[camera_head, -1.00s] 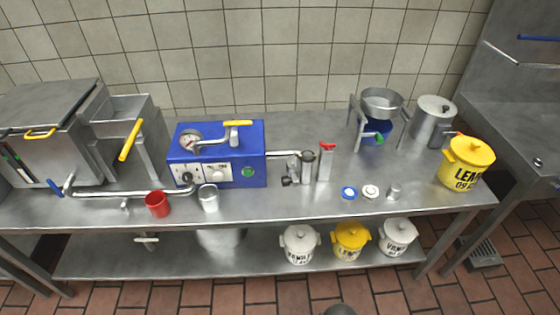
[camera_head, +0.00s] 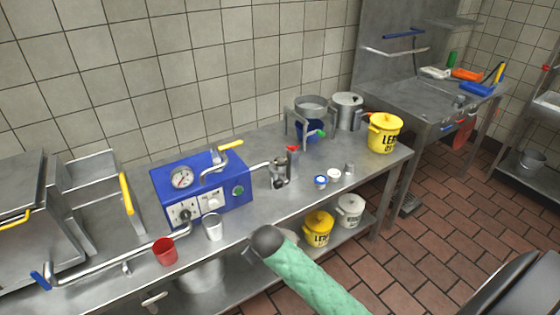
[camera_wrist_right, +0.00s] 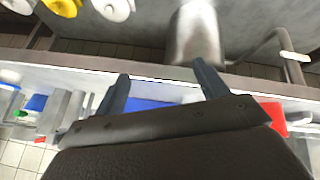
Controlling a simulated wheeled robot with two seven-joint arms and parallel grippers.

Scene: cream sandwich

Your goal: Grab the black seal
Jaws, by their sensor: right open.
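I cannot pick out a black seal for certain. Two small round pieces, a blue-and-white one (camera_head: 320,182) and a white one (camera_head: 334,174), lie on the steel table (camera_head: 385,165) beside a small metal cylinder (camera_head: 349,168). My right gripper (camera_wrist_right: 160,82) is open and empty in the right wrist view. In the head view its dark wrist, with a green-sleeved arm, is by the table's front edge, left of and nearer than the small pieces; its fingers are hardly visible there. My left gripper is not in view.
A yellow pot (camera_head: 384,132) stands at the right end. Pots, one yellow (camera_head: 318,229), sit on the lower shelf.

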